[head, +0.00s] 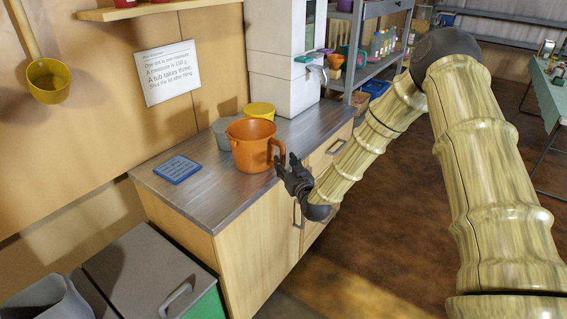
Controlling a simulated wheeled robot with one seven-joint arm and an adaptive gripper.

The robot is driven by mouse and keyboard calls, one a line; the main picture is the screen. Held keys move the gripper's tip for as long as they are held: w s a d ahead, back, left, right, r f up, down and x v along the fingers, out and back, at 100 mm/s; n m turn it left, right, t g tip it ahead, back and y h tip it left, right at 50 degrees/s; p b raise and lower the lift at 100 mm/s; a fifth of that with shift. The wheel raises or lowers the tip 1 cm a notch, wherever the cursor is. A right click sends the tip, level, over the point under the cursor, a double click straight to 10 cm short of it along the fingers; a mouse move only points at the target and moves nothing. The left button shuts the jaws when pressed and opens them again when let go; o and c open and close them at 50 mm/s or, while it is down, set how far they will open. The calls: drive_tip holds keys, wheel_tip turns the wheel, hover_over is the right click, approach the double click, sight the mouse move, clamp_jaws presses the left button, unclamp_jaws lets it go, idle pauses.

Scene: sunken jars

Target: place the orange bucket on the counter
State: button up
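The orange bucket (251,147) stands upright on the grey counter (215,204), or very close above its surface, near the front edge. Its handle points right, towards my gripper. My gripper (285,161) is just right of the bucket, at the counter's front edge, with its fingertips by the lower part of the handle. The two dark fingers look spread apart with nothing visible held between them. Whether a finger still touches the handle cannot be told.
A grey container (221,134) and a yellow-topped one (259,110) stand close behind the bucket. A blue tray (177,169) lies at left on the counter. A white dispenser (290,95) stands at the back. The counter's front left is clear.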

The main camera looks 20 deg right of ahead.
drive_tip(key=s+b, duration=0.2)
drive_tip(key=s, duration=0.8)
drive_tip(key=s+a+f+g, duration=0.2)
drive_tip(key=s+f+g, duration=0.2)
drive_tip(key=s+f, duration=0.65)
drive_tip(key=s+a+f+g, duration=0.2)
drive_tip(key=s+f+g, duration=0.4)
drive_tip(key=f, duration=0.7)
drive_tip(key=s+f+g, duration=0.2)
drive_tip(key=s+f, duration=0.1)
drive_tip(key=s, duration=0.7)
drive_tip(key=s+d+f+m+g+h, duration=0.1)
drive_tip(key=s+f+g, duration=0.2)
drive_tip(key=s, duration=0.7)
drive_tip(key=s+f+g, duration=0.3)
drive_tip(key=s+f, duration=0.2)
drive_tip(key=s, duration=0.5)
drive_tip(key=shift+s+d+h, duration=0.25)
drive_tip(key=shift+s+h, duration=0.05)
drive_tip(key=shift+w, duration=0.1)
drive_tip(key=shift+c, duration=0.5)
